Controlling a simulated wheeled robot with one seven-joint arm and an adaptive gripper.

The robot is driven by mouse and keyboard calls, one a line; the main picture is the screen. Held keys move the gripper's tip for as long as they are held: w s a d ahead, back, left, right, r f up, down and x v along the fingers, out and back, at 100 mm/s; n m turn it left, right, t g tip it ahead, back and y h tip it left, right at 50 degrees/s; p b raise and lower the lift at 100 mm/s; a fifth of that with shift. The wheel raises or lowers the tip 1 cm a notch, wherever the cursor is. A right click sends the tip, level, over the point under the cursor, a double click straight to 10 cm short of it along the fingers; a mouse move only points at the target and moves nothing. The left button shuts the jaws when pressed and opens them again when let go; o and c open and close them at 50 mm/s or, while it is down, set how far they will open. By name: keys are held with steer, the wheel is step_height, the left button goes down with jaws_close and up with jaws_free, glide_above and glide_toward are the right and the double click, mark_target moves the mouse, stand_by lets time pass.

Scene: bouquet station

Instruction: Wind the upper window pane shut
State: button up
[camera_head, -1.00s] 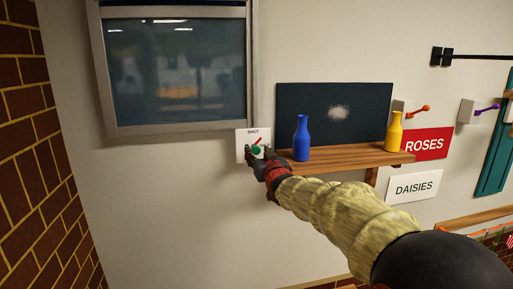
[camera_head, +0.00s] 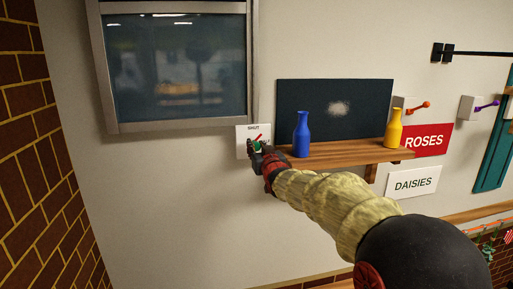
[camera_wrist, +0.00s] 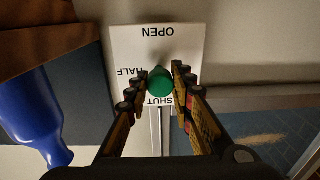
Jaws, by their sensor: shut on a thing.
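The window (camera_head: 180,68) is at the upper left of the head view, a dark glass pane in a grey frame; its top is cut off. I cannot tell whether the pane is fully closed. The plate also shows in the wrist view (camera_wrist: 188,45), reading OPEN, HALF and SHUT. My gripper (camera_head: 255,147) is at the dial, its fingers shut on the green knob (camera_wrist: 160,82), one on each side.
A wooden shelf (camera_head: 345,154) just right of the dial bears a blue bottle (camera_head: 301,137) and a yellow bottle (camera_head: 393,131). ROSES (camera_head: 424,141) and DAISIES (camera_head: 414,183) signs hang at the right. A brick wall (camera_head: 28,180) stands at the left. The wall below the dial is bare.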

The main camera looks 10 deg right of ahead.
jaws_close()
steer(key=shift+f+n+b, duration=0.15)
steer(key=shift+n+b, duration=0.15)
steer(key=shift+b, duration=0.4)
steer(key=n+b, duration=0.2)
steer(key=b, duration=0.3)
steer(key=shift+f+n, duration=0.15)
steer(key=shift+n, duration=0.15)
steer(key=n+b, duration=0.2)
steer(key=b, duration=0.1)
steer(key=shift+r+n+b, duration=0.2)
steer(key=shift+n+b, duration=0.75)
steer(key=shift+n, duration=0.75)
steer(key=o, duration=0.7)
jaws_free()
steer(key=shift+c, duration=0.2)
